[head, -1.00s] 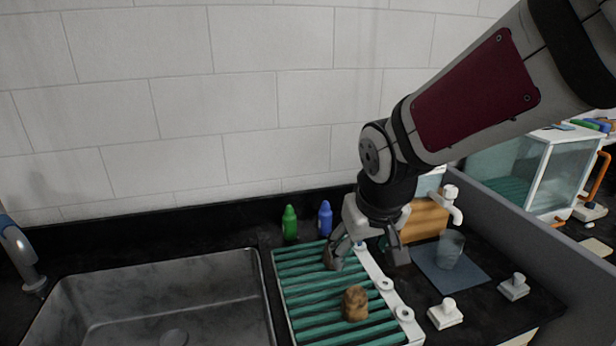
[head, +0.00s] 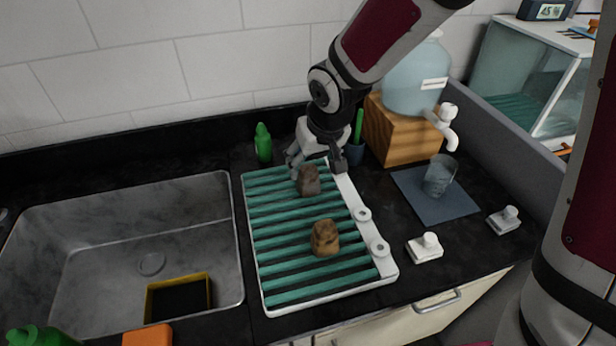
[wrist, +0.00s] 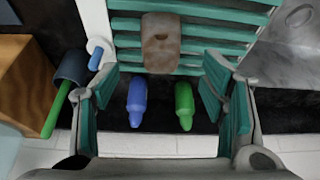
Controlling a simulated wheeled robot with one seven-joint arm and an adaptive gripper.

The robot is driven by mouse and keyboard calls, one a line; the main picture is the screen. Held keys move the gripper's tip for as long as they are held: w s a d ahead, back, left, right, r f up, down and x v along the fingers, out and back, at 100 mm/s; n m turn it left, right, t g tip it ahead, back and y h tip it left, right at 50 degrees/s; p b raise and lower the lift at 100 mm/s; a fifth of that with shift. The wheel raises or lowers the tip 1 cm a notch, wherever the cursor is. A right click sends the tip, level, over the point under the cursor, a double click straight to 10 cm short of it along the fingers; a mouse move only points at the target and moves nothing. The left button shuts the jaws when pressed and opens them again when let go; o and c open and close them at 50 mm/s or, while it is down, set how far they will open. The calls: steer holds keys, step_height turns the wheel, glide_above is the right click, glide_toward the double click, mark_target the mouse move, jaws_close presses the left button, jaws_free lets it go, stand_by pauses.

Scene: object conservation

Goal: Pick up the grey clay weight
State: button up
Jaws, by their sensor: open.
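The grey clay weight (head: 308,180) is a small grey-brown lump standing on the back part of the green-slatted white rack (head: 290,295). It shows in the wrist view (wrist: 161,42) at the top middle, beyond the fingertips. My gripper (head: 317,163) is open and empty just behind the weight, with its fingers spread to either side. In the wrist view my gripper (wrist: 160,85) has a wide gap between its green pads, roughly in line with the weight. I see no contact with it. A browner, tan lump (head: 325,238) stands nearer the front of the rack.
A green bottle (head: 263,143) and a blue bottle (wrist: 137,102) stand behind the rack. The sink (head: 110,235) is at left. A wooden block (head: 400,135) under a water tank (head: 415,78) and a glass (head: 440,176) on a blue mat (head: 432,208) are at right.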

mark_target(309, 170)
steer(key=shift+b+x, duration=0.35)
steer(key=shift+x, duration=2.55)
steer(key=shift+a+r, duration=0.1)
steer(key=shift+c, duration=0.6)
steer(key=c, duration=1.3)
